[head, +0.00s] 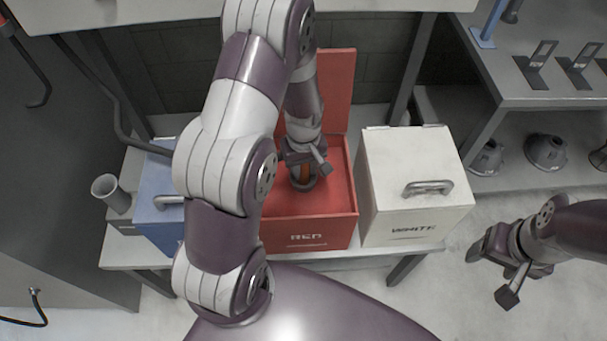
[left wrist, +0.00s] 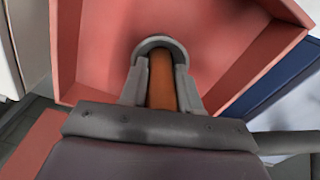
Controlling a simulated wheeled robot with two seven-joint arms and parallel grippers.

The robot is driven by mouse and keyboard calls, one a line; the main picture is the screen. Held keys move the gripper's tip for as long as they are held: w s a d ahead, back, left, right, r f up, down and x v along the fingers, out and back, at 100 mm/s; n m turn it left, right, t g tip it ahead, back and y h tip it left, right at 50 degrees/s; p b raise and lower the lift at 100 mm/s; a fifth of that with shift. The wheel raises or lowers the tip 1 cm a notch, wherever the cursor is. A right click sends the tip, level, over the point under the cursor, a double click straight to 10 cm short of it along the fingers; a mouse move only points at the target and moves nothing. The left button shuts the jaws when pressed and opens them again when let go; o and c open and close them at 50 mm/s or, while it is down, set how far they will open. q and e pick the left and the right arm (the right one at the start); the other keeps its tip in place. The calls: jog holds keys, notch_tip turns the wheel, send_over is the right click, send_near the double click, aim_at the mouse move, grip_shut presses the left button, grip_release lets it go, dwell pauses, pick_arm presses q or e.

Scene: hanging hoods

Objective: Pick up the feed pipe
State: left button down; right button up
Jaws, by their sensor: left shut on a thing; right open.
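The feed pipe (left wrist: 162,82), an orange-brown tube with a grey round end, is inside the open red box (head: 308,240). I cannot tell whether the pipe touches the box floor. My right gripper (head: 490,273) is open and empty, right of the white box.
A closed white box (head: 415,185) stands right of the red box, and a blue box (head: 157,200) stands left, partly behind my left arm. A grey cup-like part (head: 111,193) stands at the far left. A shelf (head: 545,95) with grey hoods is at right.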

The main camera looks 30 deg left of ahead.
pick_arm(q)
notch_tip(320, 180, up, 20)
jog(key=p, duration=0.3)
jog(key=shift+p, duration=0.3)
